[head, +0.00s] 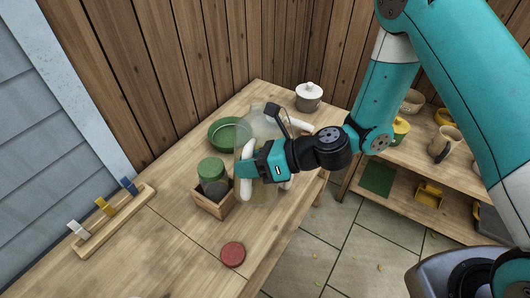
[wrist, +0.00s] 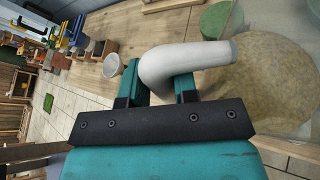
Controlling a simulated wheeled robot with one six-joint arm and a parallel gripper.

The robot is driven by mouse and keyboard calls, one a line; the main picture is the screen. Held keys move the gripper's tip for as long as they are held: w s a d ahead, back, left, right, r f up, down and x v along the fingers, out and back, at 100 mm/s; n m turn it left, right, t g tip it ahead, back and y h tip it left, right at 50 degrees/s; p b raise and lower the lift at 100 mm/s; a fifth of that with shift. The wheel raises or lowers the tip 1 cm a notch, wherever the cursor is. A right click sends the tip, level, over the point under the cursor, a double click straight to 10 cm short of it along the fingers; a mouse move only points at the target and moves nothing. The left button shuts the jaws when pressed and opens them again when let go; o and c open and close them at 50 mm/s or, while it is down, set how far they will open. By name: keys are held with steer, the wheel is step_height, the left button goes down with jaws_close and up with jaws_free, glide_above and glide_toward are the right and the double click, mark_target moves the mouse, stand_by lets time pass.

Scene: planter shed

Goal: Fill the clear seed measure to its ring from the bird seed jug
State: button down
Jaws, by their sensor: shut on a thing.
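The bird seed jug (head: 262,124) is a large clear vessel with a white curved handle (wrist: 190,62). Tan seed shows through its wall in the wrist view (wrist: 270,85). My gripper (wrist: 160,88) is shut on the handle, one finger on each side. In the head view my gripper (head: 248,171) and wrist hide part of the jug. I cannot tell whether its base touches the table. A clear jar with a green top (head: 213,178) stands in a small wooden box just left of the jug. I cannot make out the seed measure or its ring for certain.
A red disc (head: 232,254) lies near the front edge. A wooden rack with coloured clips (head: 103,210) is at left. Shelves stand at right.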

mark_target(251, 152)
steer(key=shift+w+r+n+t+b, duration=0.15)
steer(key=shift+r+n+b, duration=0.15)
steer(key=shift+r+b, duration=0.2)
steer(key=shift+w+r+n+t+b, duration=0.15)
steer(key=shift+r+n+b, duration=0.15)
steer(key=shift+r+b, duration=0.2)
steer(key=shift+d, duration=0.1)
steer(key=shift+w+f, duration=0.15)
steer(key=shift+w, duration=0.15)
steer(key=shift+s+r, duration=0.2)
steer(key=shift+s, duration=0.05)
steer(key=shift+w+r+p, duration=0.1)
steer(key=shift+r+p, duration=0.3)
steer(key=shift+p, duration=0.2)
step_height(251, 152, up, 2)
steer(key=shift+r+p, duration=0.1)
steer(key=shift+p, duration=1)
